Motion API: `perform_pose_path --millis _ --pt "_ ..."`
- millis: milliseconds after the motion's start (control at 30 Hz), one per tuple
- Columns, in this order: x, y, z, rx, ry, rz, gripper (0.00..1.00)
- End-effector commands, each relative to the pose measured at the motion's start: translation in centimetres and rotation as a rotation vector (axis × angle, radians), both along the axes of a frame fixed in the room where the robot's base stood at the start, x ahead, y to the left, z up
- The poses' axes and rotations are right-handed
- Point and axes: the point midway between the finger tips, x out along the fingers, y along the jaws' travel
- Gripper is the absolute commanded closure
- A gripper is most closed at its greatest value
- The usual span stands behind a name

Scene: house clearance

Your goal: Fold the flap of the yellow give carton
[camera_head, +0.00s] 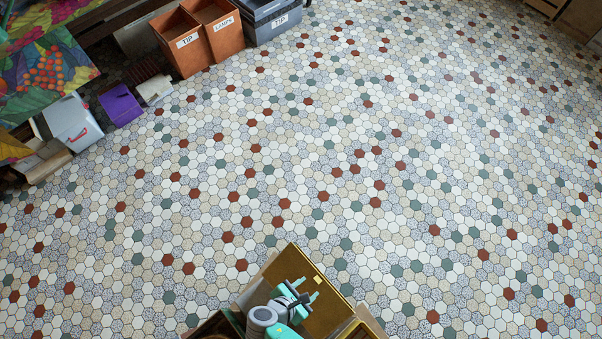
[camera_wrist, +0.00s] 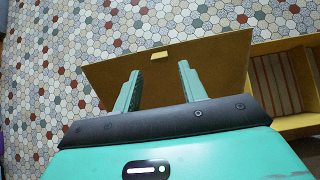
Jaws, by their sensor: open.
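A flat yellow-brown flap (camera_head: 320,302) stands out at the bottom centre of the head view, with a small pale yellow tab (camera_head: 318,280) near its outer edge. In the wrist view the flap (camera_wrist: 215,60) spans the area beyond my fingers, with the tab (camera_wrist: 159,57) between and just past the fingertips. My gripper (camera_head: 309,288) is open and empty, its two fingers apart over the flap; it also shows in the wrist view (camera_wrist: 159,74). I cannot tell whether the fingertips touch the flap. The carton body below is mostly hidden by my arm.
A yellow-walled open box (camera_wrist: 297,124) with a striped inside lies right of the flap. A white box (camera_head: 72,122) and purple item (camera_head: 120,105) sit left. The tiled floor (camera_head: 430,170) is clear.

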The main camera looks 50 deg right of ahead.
Motion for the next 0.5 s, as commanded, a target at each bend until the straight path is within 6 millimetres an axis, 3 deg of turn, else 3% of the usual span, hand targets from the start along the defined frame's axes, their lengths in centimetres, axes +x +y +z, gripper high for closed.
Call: perform_pose_path --millis 33,367,500 --pt "-0.1 -0.4 -1.0 0.000 -0.001 -0.002 0.58" --pt "-0.3 -3.2 -3.9 0.001 -0.002 -0.002 0.58" --pt "-0.2 -3.1 -3.2 0.001 -0.002 -0.001 0.58"
